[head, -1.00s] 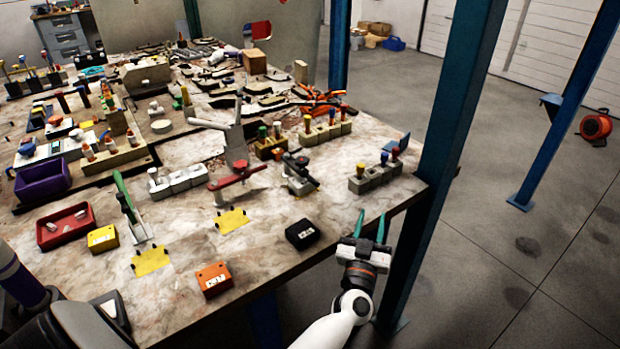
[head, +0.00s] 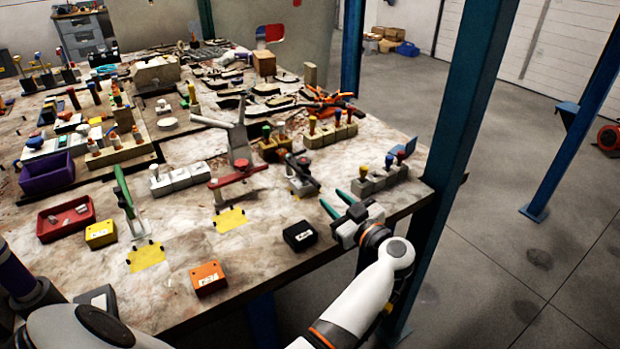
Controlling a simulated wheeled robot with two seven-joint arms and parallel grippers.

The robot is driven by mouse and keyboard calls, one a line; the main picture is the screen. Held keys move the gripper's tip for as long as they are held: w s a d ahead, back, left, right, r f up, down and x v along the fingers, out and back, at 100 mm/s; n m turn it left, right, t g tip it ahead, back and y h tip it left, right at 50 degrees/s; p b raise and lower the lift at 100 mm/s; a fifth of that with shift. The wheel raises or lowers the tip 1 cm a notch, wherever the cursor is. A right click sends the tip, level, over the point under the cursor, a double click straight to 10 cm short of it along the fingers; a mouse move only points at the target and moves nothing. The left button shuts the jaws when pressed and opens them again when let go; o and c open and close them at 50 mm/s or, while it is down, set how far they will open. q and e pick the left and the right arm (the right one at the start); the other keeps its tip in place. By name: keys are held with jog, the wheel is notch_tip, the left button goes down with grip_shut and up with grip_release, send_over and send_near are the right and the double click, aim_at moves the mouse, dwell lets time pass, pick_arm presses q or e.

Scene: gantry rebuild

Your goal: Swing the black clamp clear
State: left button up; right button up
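The black clamp (head: 302,172) stands near the table's right part on a pale base, with a dark arm slanting down to the right and a red part near it. A visible gap lies between the fingertips and the clamp.
A red-handled clamp (head: 238,175) and a green-handled clamp (head: 124,192) stand to the left. A black box (head: 300,236) lies close to my gripper, and an orange box (head: 207,278) at the front edge. A pegged block (head: 378,180) stands behind, near a blue post (head: 462,140).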

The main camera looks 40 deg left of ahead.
aim_at(309, 177)
pick_arm(q)
jog(key=x, duration=1.1)
jog(key=shift+a, duration=0.1)
grip_shut()
